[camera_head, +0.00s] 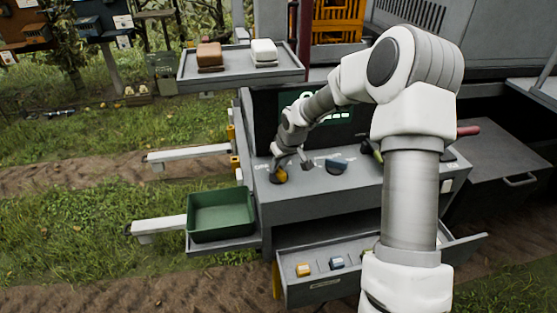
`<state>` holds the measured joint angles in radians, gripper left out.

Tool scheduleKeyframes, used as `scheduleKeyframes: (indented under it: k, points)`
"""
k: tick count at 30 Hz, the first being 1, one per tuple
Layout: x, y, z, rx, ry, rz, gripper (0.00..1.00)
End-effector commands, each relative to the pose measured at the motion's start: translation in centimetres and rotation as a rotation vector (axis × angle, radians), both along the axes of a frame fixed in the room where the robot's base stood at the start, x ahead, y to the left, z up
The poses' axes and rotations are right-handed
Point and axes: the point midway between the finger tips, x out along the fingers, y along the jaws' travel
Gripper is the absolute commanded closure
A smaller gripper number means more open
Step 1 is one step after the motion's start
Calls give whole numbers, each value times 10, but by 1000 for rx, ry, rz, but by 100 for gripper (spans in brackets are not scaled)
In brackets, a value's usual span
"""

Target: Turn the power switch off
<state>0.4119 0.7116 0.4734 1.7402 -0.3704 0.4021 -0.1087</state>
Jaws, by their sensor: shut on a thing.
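A yellow knob (280,177), which looks like the power switch, sits at the left end of the grey console top (330,191). Pale lettering lies beside it, too small to read fully. My gripper (281,168) reaches down onto the knob from above and is shut on it. The fingers cover the upper part of the knob, so its exact turn angle is hidden.
A blue knob (337,165) is to the right on the console, below a dark screen (326,116). A green bin (220,215) stands at the left. An open drawer (328,292) juts out in front. A raised tray (236,72) holds brown and white items.

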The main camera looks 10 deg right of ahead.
Motion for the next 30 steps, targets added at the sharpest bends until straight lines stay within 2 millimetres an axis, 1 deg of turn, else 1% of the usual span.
scheduleKeyframes:
  k: [1,6,12,28,29,30]
  points:
    - [0,-1,3,3,1,28,100]
    - [0,-1,2,2,2,122,100]
    - [0,0,1,1,0,186,100]
    - [1,-1,0,-2,-1,214,100]
    - [1,-1,0,-2,-1,214,73]
    - [1,-1,0,-2,-1,214,66]
